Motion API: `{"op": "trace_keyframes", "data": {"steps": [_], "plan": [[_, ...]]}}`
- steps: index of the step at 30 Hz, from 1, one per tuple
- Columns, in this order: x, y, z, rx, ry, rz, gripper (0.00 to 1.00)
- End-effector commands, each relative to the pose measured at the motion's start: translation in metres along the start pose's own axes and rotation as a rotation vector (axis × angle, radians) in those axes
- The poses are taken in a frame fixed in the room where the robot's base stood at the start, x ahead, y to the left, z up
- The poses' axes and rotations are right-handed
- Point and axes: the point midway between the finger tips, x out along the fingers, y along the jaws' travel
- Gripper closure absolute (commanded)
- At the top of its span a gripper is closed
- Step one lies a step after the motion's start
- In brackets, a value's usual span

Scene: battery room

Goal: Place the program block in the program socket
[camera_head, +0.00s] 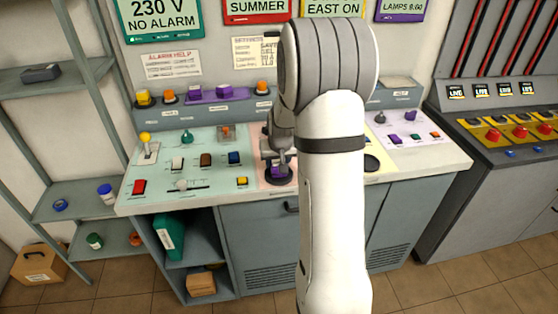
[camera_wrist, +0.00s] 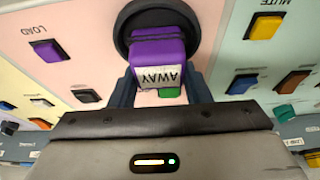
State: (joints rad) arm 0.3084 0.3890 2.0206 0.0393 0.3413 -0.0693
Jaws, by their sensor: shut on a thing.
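The program block (camera_wrist: 158,50) is purple with a white label reading AWAY, upside down in the wrist view. My gripper (camera_wrist: 160,92) has its dark fingers on either side of this block and is shut on it. Just beyond the block is a round dark-rimmed socket (camera_wrist: 124,24) with purple inside, on the pink part of the panel. The block overlaps this socket in the picture; I cannot tell how deep it sits. In the head view my gripper (camera_head: 277,160) is low over the pink panel, above the dark ring with purple, partly hidden by my arm.
The console's mint section (camera_head: 215,197) carries several coloured buttons and a yellow-knobbed lever (camera_head: 146,142). A purple LOAD button (camera_wrist: 48,50) and a yellow button (camera_wrist: 265,27) flank the socket. A grey shelf (camera_head: 90,185) stands left; a breaker cabinet (camera_head: 490,140) stands right.

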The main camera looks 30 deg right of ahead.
Motion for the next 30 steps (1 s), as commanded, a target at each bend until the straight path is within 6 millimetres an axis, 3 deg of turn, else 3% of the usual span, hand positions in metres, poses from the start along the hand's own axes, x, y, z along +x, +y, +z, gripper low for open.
{"op": "trace_keyframes", "data": {"steps": [12, 13, 18, 21, 30], "plan": [[0.0076, 0.001, 0.003, 0.002, 0.001, 0.001, 0.81], [0.006, 0.001, 0.0024, 0.002, 0.001, 0.001, 0.54], [0.0057, 0.0012, 0.0023, 0.002, 0.001, 0.001, 0.4], [0.0056, 0.0014, 0.0023, 0.002, 0.001, 0.001, 0.35], [0.0008, 0.0018, 0.0003, 0.003, 0.001, 0.001, 0.35]]}}
